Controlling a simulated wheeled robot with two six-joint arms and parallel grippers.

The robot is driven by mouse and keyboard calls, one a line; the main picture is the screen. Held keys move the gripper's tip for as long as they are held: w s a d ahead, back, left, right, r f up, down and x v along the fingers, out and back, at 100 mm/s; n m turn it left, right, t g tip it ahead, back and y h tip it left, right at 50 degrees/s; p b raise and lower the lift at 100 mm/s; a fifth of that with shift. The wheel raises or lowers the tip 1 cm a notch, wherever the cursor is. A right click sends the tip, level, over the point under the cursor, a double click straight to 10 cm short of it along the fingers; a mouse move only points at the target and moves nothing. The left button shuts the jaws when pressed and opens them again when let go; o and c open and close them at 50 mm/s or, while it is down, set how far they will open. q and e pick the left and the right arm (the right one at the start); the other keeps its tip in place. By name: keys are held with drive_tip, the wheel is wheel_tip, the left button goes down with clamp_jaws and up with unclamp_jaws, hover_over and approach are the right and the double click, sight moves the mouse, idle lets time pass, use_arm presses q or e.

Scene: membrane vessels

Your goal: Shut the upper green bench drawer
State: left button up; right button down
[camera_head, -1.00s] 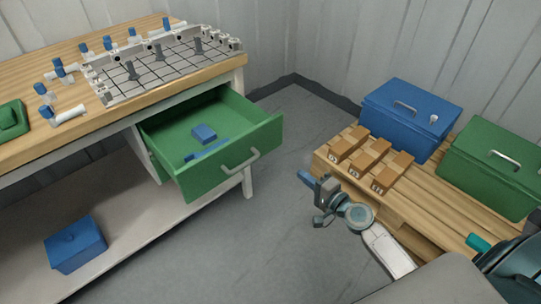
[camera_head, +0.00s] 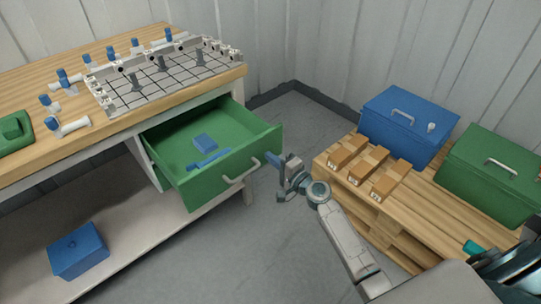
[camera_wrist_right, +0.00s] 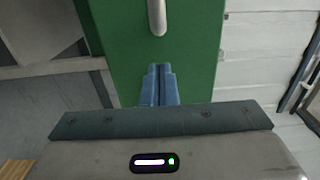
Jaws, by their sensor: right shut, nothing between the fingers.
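The green bench drawer (camera_head: 207,185) is pulled out from under the wooden bench top, with a grey bar handle (camera_head: 242,171) on its front. A blue block and a flat blue piece lie inside it. My right gripper (camera_head: 270,160) is shut and empty, close to the right end of the drawer front. In the right wrist view its blue fingertips (camera_wrist_right: 160,72) are together in front of the green front, below the handle (camera_wrist_right: 157,17). I cannot tell whether they touch the front. My left gripper is not in view.
A rack with a grid (camera_head: 170,75) and small blue-capped parts stand on the bench top. A blue box (camera_head: 78,251) sits on the lower shelf. On the right, a pallet (camera_head: 400,215) holds cartons, a blue chest (camera_head: 408,125) and a green chest (camera_head: 490,177). Floor between is clear.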

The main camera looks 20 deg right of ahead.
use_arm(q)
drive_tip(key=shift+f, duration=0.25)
use_arm(e)
drive_tip(key=shift+w+a, duration=0.15)
drive_tip(key=shift+w, duration=0.35)
